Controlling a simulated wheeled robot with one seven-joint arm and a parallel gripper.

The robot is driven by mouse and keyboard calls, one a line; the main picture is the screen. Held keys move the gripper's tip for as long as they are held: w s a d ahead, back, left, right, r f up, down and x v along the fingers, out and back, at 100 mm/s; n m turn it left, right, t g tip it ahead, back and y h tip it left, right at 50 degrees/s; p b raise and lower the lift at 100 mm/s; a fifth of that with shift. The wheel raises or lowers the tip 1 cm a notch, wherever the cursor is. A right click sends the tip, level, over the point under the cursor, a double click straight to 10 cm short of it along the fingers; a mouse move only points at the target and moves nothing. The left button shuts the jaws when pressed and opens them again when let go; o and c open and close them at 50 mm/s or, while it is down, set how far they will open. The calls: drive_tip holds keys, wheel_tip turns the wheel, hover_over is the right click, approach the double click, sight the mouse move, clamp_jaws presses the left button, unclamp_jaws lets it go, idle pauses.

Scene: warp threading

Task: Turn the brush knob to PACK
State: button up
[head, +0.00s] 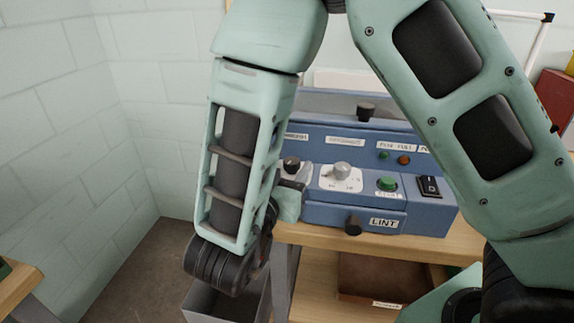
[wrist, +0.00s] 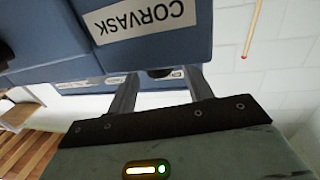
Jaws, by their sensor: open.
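The blue machine (head: 320,215) stands on a wooden bench in the head view. On its front are a black knob (head: 291,164) at the left and a grey knob (head: 342,170) on a white plate with marks too small to read. I cannot tell for certain which is the brush knob, nor read its setting. My gripper (wrist: 162,88) is open in the wrist view. A dark knob (wrist: 160,73) shows beyond and between its two fingers, and I see no grip on it. In the head view my forearm partly hides the gripper, close to the black knob.
Right of the grey knob are a green button (head: 387,184) and a black rocker switch (head: 429,187). Below is a LINT drawer with a dark pull (head: 353,225). A grey bin (head: 225,303) stands below the bench edge.

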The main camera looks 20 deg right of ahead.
drive_tip(key=shift+w+d, duration=0.15)
drive_tip(key=c, duration=1)
